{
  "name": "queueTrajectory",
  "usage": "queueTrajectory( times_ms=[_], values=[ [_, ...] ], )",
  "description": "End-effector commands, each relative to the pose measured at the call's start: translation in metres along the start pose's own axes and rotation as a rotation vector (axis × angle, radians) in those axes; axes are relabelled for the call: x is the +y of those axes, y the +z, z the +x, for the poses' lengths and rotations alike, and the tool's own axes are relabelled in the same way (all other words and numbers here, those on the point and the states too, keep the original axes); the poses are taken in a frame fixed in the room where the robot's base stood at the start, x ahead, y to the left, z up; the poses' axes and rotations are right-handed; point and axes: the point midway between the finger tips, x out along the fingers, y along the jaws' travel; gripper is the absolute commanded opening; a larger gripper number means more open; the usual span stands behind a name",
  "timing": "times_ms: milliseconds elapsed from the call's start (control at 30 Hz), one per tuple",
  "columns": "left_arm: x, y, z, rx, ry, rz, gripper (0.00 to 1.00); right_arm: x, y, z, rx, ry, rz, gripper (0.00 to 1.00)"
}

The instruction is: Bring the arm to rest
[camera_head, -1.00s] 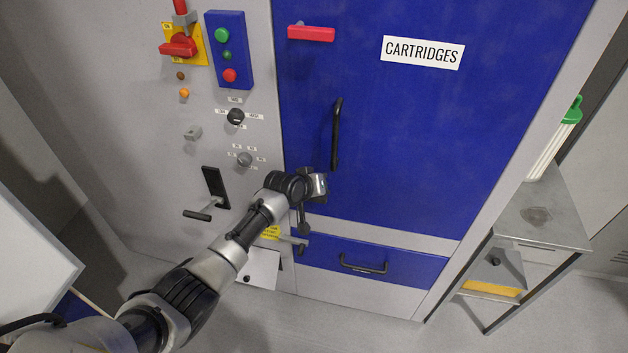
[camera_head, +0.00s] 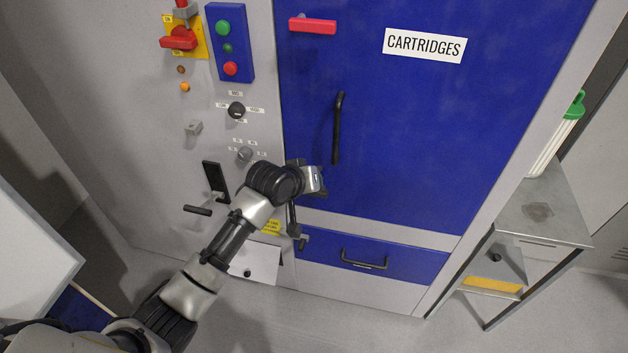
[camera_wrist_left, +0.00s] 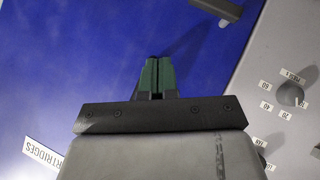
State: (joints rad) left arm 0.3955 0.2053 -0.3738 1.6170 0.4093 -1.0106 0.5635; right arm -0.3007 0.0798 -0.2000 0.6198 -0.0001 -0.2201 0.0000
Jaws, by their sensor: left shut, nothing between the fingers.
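My left arm comes in from the lower left of the head view. Its wrist is in front of the left edge of the blue door (camera_head: 400,130), below the black door handle (camera_head: 338,128). My right gripper is not in view.
The grey panel carries a red switch (camera_head: 178,39), a button box (camera_head: 229,42), knobs and a black lever (camera_head: 198,210). A blue drawer (camera_head: 415,264) lies below the door. A metal stand (camera_head: 555,205) is at the right. Floor is open in front.

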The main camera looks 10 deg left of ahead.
Motion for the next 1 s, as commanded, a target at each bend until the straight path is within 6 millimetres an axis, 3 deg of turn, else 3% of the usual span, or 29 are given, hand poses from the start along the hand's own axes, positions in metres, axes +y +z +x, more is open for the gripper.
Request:
queueTrajectory(
  times_ms=[333, 467, 567, 733, 867, 1000],
  values=[
    [-0.003, 0.003, 0.002, -0.003, -0.004, 0.000, 0.00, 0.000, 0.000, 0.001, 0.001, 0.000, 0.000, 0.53],
    [-0.028, 0.029, 0.020, -0.028, -0.041, -0.003, 0.00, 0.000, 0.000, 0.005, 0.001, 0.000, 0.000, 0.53],
    [-0.068, 0.073, 0.043, -0.064, -0.098, 0.005, 0.00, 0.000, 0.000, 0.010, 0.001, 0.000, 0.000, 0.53],
    [-0.145, 0.175, 0.073, -0.153, -0.208, 0.045, 0.00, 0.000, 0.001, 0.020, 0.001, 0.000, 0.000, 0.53],
    [-0.198, 0.260, 0.078, -0.234, -0.279, 0.090, 0.00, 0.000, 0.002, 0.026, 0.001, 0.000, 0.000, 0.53],
    [-0.247, 0.356, 0.068, -0.333, -0.340, 0.149, 0.00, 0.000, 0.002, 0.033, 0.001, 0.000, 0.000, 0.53]
  ],
)
